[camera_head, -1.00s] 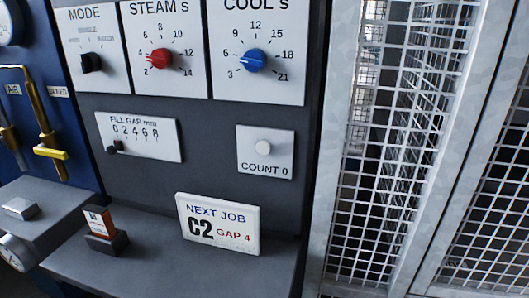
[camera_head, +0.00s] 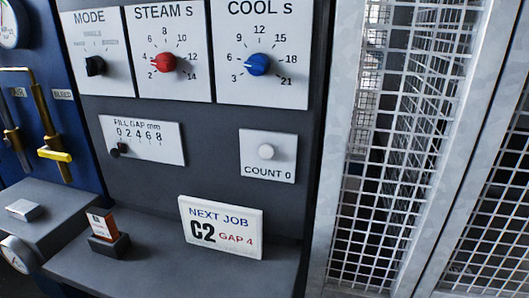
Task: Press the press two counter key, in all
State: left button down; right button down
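The counter key is a round white button (camera_head: 266,152) on a white plate (camera_head: 268,171) labelled "COUNT 0", at the centre right of the dark panel. No press number shows on this plate. Neither of my grippers is in view, and nothing touches the button.
Above are a blue COOL knob (camera_head: 257,64), a red STEAM knob (camera_head: 164,62) and a black MODE switch (camera_head: 95,66). A FILL GAP slider (camera_head: 121,150) is left. A "NEXT JOB C2 GAP 4" card (camera_head: 221,227) stands on the grey ledge (camera_head: 150,268). A mesh cage (camera_head: 400,150) borders the right.

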aim_at(266, 151)
jog(key=l+u, duration=0.1)
jog(key=l, duration=0.6)
jog(key=k+l, duration=0.1)
jog(key=l, duration=0.6)
jog(key=k+l+u, duration=0.15)
jog(key=l, duration=0.6)
jog(key=i, duration=0.05)
